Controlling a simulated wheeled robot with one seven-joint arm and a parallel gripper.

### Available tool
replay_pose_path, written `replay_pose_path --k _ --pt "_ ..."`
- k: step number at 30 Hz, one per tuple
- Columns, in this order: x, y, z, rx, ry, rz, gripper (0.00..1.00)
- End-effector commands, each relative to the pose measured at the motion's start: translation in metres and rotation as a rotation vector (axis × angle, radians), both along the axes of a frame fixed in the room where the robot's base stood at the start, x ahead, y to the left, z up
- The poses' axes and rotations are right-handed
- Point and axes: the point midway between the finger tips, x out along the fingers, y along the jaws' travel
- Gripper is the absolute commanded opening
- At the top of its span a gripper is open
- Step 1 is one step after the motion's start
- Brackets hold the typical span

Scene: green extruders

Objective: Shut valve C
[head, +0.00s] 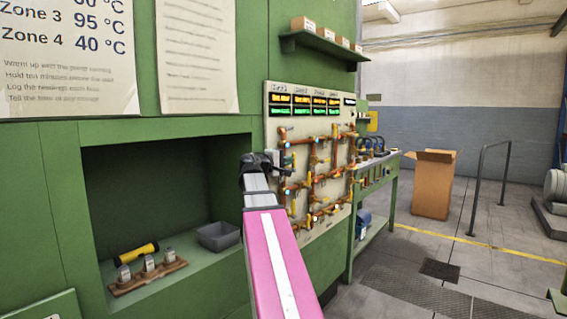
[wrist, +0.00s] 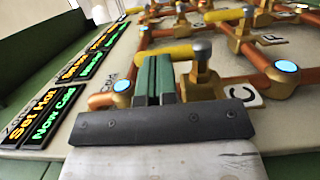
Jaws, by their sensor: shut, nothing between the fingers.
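The C label (wrist: 243,95) is a tilted white tag in the wrist view, beside a brass valve (wrist: 203,84). The valve has a grey-capped stem (wrist: 202,49), and a yellow lever (wrist: 140,54) runs left from it, roughly along the orange pipe. My gripper (wrist: 158,64) is shut and empty. Its dark green fingers stand just left of the stem and hide part of the lever and pipe. I cannot tell whether they touch the lever. In the head view my gripper (head: 264,159) is in front of the left side of the pipe panel (head: 336,223), where valve C cannot be picked out.
Other yellow levers and brass fittings crowd the panel, with blue-lit round gauges (wrist: 287,67) close by. Displays (wrist: 52,115) sit left of the fingers. A green recess holds a grey bin (head: 218,236) and a yellow flashlight (head: 136,253). A workbench (head: 378,170) stands right of the panel.

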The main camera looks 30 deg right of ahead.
Motion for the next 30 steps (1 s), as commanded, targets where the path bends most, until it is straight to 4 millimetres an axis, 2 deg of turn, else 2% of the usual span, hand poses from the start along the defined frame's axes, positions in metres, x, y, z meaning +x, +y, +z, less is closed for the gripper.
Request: replay_pose_path --k 10,19,30 --pt "0.001 -0.001 0.001 0.011 0.004 -0.002 0.0" --pt "0.005 -0.009 0.007 0.128 0.05 -0.002 0.0" --pt "0.005 -0.012 0.007 0.125 0.052 -0.001 0.0"
